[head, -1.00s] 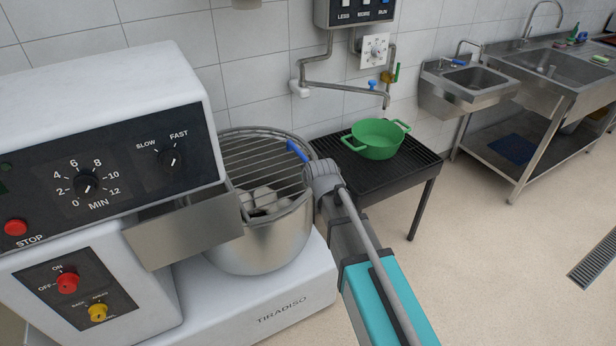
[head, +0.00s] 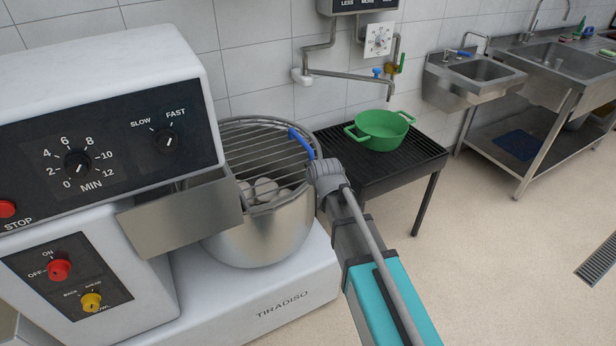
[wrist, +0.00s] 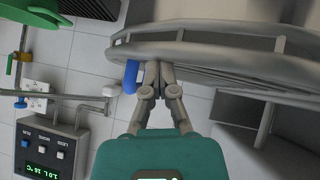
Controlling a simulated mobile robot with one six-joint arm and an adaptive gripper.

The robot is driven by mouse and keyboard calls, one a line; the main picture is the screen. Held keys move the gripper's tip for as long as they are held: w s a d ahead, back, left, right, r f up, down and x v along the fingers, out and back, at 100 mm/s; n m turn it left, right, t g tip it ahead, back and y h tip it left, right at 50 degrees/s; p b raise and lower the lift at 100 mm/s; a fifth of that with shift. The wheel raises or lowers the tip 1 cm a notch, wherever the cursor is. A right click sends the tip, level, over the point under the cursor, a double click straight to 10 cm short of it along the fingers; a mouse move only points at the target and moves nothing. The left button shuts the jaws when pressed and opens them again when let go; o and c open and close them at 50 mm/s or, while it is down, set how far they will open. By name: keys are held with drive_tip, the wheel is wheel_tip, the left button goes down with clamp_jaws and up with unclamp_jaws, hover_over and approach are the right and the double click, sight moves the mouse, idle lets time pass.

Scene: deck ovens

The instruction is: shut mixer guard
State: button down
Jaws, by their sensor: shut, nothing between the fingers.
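The mixer (head: 90,115) fills the left of the head view. Its wire guard (head: 262,150) spans the top of the steel bowl (head: 262,238). Pale rounded pieces show in an opening near the guard's front edge, so it does not look flush with the rim. A blue handle (head: 301,142) sits at the guard's right edge. My gripper (wrist: 153,72) is shut and empty, its fingertips close beside the blue handle (wrist: 130,77) and by the curved metal rim (wrist: 215,60). In the head view the fingertips are mostly hidden behind my wrist; contact is unclear.
A black slatted stand (head: 400,170) with a green pot (head: 381,130) is close right of the bowl. A wall pipe and tap (head: 350,75) run above it. Steel sinks (head: 475,75) stand farther right. Open floor (head: 500,265) lies at front right.

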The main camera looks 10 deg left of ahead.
drive_tip(key=shift+d+f, duration=0.15)
drive_tip(key=shift+s, duration=0.1)
drive_tip(key=w+d+p+v, duration=0.1)
drive_tip(key=p+v, duration=0.6)
drive_tip(key=v, duration=0.2)
drive_tip(key=shift+d+r, duration=0.2)
drive_tip(key=shift+r, duration=0.45)
drive_tip(key=shift+s, duration=0.1)
drive_tip(key=s+d+m+g+h+p, duration=0.1)
drive_tip(key=s+d+m+g, duration=0.1)
drive_tip(key=s+d, duration=0.3)
drive_tip(key=s+d+f+m+g+h+p, duration=0.1)
drive_tip(key=s+d+m+g+p, duration=0.1)
drive_tip(key=d, duration=1.2)
drive_tip(key=s+d+m+g+h+p, duration=0.1)
drive_tip(key=s+d+m+g+h, duration=0.1)
drive_tip(key=s+d+m+g, duration=0.2)
drive_tip(key=s+d+m, duration=0.1)
drive_tip(key=s+d, duration=0.2)
drive_tip(key=d, duration=0.3)
drive_tip(key=shift+s+f+p, duration=0.3)
drive_tip(key=shift+p, duration=0.05)
drive_tip(key=shift+a, duration=0.1)
